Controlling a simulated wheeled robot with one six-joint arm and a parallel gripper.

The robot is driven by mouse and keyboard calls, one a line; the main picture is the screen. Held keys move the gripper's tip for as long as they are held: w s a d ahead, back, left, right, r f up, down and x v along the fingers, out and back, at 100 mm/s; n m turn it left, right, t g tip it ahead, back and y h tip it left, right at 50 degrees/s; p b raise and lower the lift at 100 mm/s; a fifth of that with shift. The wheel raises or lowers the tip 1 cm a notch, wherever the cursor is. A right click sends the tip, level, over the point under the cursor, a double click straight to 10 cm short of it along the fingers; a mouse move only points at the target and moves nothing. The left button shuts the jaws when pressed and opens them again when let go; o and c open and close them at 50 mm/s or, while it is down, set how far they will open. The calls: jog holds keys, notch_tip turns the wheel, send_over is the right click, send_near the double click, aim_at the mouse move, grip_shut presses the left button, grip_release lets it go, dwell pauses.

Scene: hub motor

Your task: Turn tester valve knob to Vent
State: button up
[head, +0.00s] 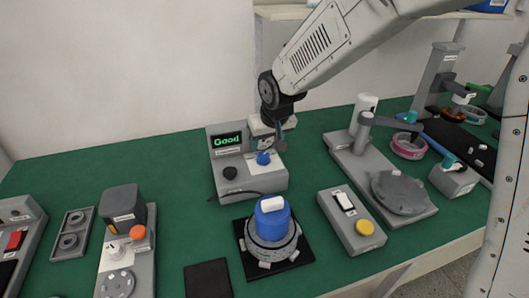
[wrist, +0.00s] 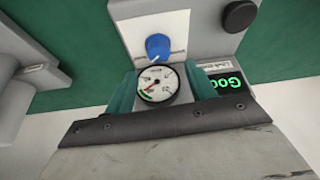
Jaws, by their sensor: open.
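The tester (head: 226,158) is a grey box on the green bench, with a lit display reading "Good" in green. Its blue valve knob (head: 263,158) sits on a white plate on the front. In the wrist view the knob (wrist: 157,46) shows a small white mark near its lower edge; the plate's labels are not readable. A round white gauge (wrist: 158,84) lies close to the knob. My gripper (head: 279,143) is above the tester, near the knob and apart from it. In the wrist view its teal fingers stand open either side of the gauge, with nothing between them gripped.
A black knob (head: 230,173) is left of the blue one. A hub motor with a blue top (head: 270,222) stands on a black mat in front. A grey switch box (head: 350,218) with a yellow button and a fixture with a round plate (head: 403,190) are to the right.

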aim_at(263, 154)
jog(key=x, duration=0.6)
jog(key=shift+w+f, duration=0.1)
jog(key=shift+f, duration=0.05)
jog(key=shift+c, duration=0.3)
jog(key=c, duration=0.9)
